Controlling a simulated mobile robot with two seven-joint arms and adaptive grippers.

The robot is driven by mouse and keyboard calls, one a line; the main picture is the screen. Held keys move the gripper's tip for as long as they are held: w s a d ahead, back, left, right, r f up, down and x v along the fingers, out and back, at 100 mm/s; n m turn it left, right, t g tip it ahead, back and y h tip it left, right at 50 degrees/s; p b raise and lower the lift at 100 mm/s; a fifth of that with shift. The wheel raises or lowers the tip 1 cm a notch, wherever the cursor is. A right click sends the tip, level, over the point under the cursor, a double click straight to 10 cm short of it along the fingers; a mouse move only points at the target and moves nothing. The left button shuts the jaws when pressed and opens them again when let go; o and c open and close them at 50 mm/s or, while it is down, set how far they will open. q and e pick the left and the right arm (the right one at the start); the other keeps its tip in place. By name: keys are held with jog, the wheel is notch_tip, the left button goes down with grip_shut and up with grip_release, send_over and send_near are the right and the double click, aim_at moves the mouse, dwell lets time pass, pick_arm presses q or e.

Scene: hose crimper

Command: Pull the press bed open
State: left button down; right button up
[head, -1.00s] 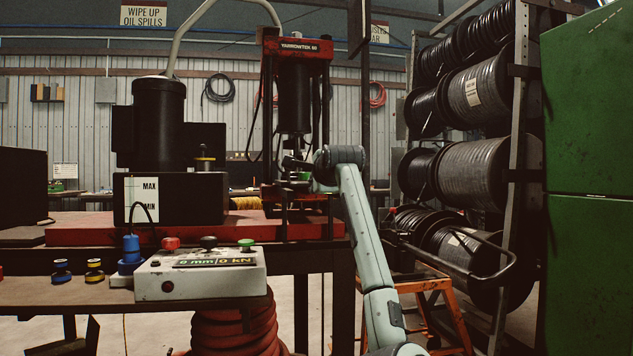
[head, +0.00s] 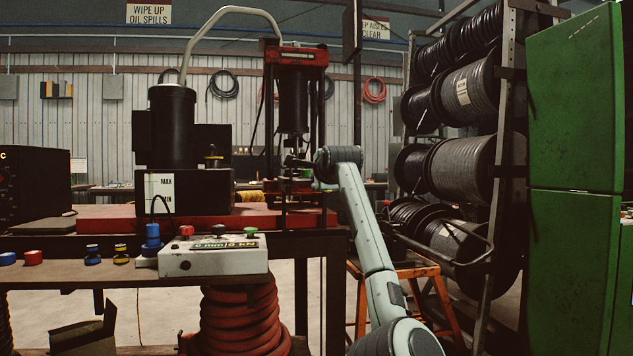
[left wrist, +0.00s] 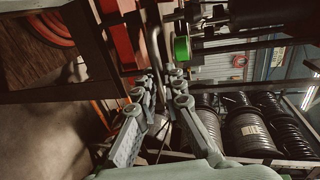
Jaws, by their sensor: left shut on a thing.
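The press (head: 294,95), a red frame with a black cylinder, stands at the back of the bench in the head view. Its bed, low in the frame, is dark and partly covered by my gripper. My left gripper (head: 300,160) reaches in at the press's lower part. In the left wrist view its grey fingers (left wrist: 162,82) are shut at the lower end of a curved grey bar (left wrist: 154,45), which looks like the bed's handle. The exact grip is small and partly hidden. My right gripper is out of view.
A control box (head: 213,254) with coloured buttons sits on the front shelf, left of my arm. A reel rack (head: 505,150) and green cabinet (head: 575,110) stand at right. An orange step stool (head: 440,300) is beside my arm. Red hose coils (head: 240,320) lie below.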

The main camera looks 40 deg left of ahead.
pick_arm(q)
jog(key=shift+d, duration=0.15)
dwell(0.3)
jog(key=c, duration=1.6)
grip_release()
jog(key=shift+s, duration=0.1)
jog(key=v, duration=1.2)
